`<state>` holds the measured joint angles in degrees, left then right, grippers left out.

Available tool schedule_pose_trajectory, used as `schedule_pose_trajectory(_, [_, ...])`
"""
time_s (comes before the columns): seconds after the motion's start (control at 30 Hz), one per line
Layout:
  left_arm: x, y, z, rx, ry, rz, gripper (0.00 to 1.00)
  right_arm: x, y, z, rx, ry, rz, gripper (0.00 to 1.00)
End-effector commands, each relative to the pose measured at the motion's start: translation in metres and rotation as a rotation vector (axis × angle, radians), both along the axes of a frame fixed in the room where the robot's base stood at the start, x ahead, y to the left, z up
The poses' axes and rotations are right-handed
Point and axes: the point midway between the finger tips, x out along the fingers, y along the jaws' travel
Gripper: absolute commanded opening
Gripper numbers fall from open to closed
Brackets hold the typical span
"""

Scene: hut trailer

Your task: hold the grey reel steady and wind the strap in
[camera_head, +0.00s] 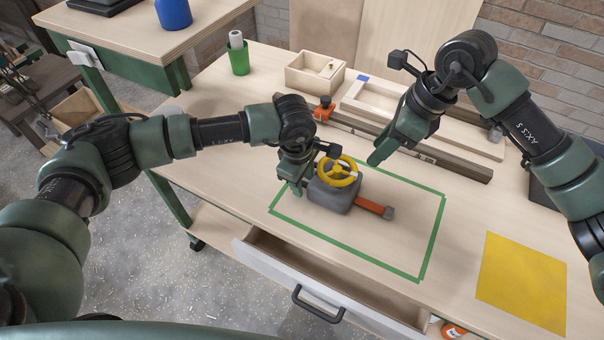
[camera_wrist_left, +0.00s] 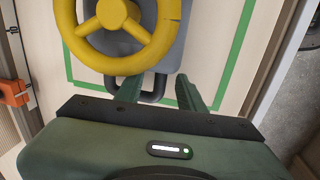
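The grey reel (camera_head: 330,197) sits inside the green taped outline on the workbench, with a yellow spoked handwheel (camera_head: 337,172) on top. It also shows at the top of the left wrist view (camera_wrist_left: 171,62), with a dark loop handle on its near side. A short length of orange-red strap (camera_head: 369,205) with a grey end piece comes out of its right side. My left gripper (camera_head: 293,184) is at the reel's left end; in the left wrist view its fingers (camera_wrist_left: 158,92) are apart at the loop handle, not closed on it. My right gripper (camera_head: 375,160) is above the bench, right of the wheel, apart from it; its finger gap is unclear.
A yellow sheet (camera_head: 522,282) lies at the right. A long metal rail (camera_head: 440,162), a wooden frame (camera_head: 360,98) and a wooden box (camera_head: 308,78) stand behind the reel. A green cup (camera_head: 239,62) stands at the back left. A drawer (camera_head: 290,278) is open below the front edge.

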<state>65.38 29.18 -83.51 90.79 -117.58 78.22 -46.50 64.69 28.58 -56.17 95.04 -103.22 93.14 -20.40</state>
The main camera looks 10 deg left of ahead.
Motion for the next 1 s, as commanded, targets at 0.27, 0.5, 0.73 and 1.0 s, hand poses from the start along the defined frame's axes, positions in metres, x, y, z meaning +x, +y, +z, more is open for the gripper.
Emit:
schedule_pose_trajectory(0.27, [0.0002,-0.0003,-0.0011,0.000,-0.001,0.000,0.33,0.0000,0.0000,0.0000,0.000,0.000,0.000,0.36])
schedule_pose_trajectory(0.5, [0.0001,-0.0005,-0.0009,-0.001,-0.001,0.000,0.00,0.0000,0.0000,0.0000,0.000,0.000,0.000,0.36])
schedule_pose_trajectory(0.73, [0.0001,-0.0004,-0.0007,-0.001,-0.001,0.000,0.00,0.0000,0.0000,0.0000,0.000,0.000,0.000,0.36])
schedule_pose_trajectory(1.0, [0.0001,-0.0005,-0.0006,-0.001,-0.001,0.000,0.00,0.0000,0.0000,0.0000,0.000,0.000,0.000,0.36])
